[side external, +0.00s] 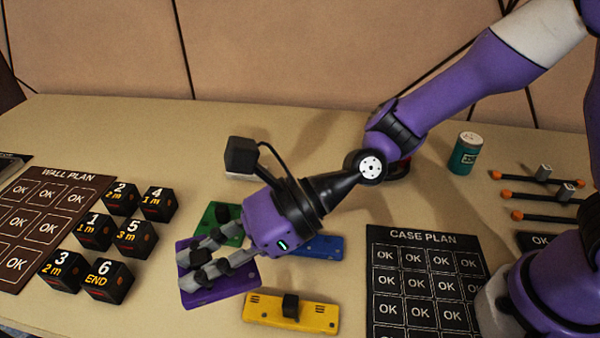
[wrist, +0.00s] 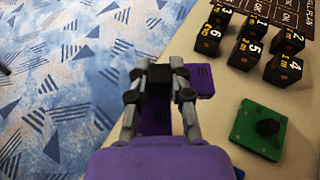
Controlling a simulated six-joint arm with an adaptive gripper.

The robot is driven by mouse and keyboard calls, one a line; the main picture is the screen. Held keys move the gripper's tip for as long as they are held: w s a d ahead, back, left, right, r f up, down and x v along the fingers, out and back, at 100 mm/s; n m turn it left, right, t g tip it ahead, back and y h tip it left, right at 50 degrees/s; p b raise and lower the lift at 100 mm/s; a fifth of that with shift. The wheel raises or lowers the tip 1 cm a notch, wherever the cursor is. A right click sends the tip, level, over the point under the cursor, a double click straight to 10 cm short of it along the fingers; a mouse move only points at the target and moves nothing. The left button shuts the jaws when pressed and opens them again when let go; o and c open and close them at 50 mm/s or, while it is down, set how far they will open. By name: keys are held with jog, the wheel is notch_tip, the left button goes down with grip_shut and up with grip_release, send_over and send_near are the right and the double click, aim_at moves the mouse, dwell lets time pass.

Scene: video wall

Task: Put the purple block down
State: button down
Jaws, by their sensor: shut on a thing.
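The purple block (side external: 237,285) is a flat slab with a black knob (wrist: 159,82). In the side external view it is at the left of the coloured blocks, below my gripper (side external: 192,270). In the wrist view the purple block (wrist: 203,80) lies between and beyond my fingers, and my gripper (wrist: 160,80) is shut on its black knob. The fingers hide part of the block. I cannot tell whether its underside touches the table.
A green block (side external: 210,222), a blue block (side external: 318,246) and a yellow block (side external: 290,313) lie close by. Several numbered black cubes (side external: 108,280) stand to the left. The wall plan board (side external: 48,177) and case plan board (side external: 425,238) flank them. The table edge is near.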

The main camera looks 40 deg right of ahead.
jog(key=s+a+n+g, duration=0.3)
jog(key=s+a, duration=0.3)
send_over(180, 316)
jog(key=shift+g, duration=0.3)
notch_tip(180, 316, down, 7)
jog(key=shift+s+r, duration=0.1)
jog(key=shift+s, duration=0.05)
jog(key=shift+f, duration=2.1)
jog(key=shift+f, duration=0.1)
jog(key=c, duration=0.8)
grip_release()
